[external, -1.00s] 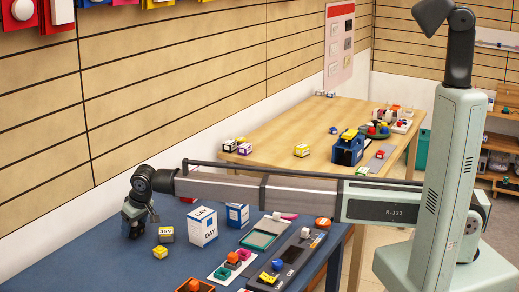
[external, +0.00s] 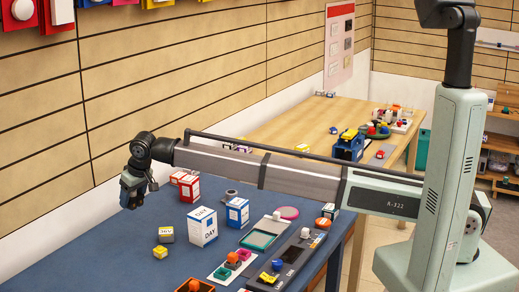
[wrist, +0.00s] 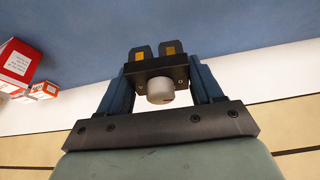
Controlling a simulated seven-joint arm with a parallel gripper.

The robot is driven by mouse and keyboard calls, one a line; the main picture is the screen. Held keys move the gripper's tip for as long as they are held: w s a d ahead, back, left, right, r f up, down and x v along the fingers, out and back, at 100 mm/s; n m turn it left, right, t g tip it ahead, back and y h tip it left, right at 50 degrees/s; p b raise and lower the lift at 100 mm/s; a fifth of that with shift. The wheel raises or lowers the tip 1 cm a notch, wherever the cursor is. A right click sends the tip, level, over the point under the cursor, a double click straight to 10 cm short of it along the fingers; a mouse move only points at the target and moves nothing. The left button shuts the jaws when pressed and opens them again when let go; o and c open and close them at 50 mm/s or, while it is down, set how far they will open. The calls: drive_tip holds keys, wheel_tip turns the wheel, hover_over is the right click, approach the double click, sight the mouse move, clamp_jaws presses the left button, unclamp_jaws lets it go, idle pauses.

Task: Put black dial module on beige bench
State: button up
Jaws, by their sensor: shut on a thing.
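In the wrist view my gripper (wrist: 157,75) is shut on the black dial module (wrist: 180,70), a dark block with a pale grey round knob facing the camera. In the external view my gripper (external: 130,195) is above the far left part of the blue bench (external: 85,255); I cannot make out the module there. The beige bench (external: 270,128), a light wooden table, stands further back along the wall, far to the right of my gripper. Part of its surface is hidden behind my arm.
White-and-blue DAY boxes (external: 203,227), red-and-white boxes (external: 188,188) and a teal tray (external: 260,238) stand on the blue bench. The beige bench holds a blue holder (external: 348,147) and several small items at its right. Its middle has bare wood.

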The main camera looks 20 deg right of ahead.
drive_tip(key=w+d+m+h, duration=0.2)
drive_tip(key=w+d+m, duration=0.3)
drive_tip(key=w+d, duration=3)
drive_tip(key=d, duration=0.6)
drive_tip(key=w+d+n, duration=0.1)
drive_tip(key=w+d, duration=0.4)
drive_tip(key=d, duration=0.6)
drive_tip(key=w+d, duration=0.5)
drive_tip(key=d, duration=0.6)
drive_tip(key=shift+w+d+r+t+y, duration=0.2)
drive_tip(key=shift+w+t+y, duration=0.1)
drive_tip(key=shift+w+y, duration=0.1)
drive_tip(key=shift+f+n, duration=0.2)
drive_tip(key=shift+n, duration=0.1)
drive_tip(key=shift+f, duration=4.85)
drive_tip(key=shift+f, duration=0.15)
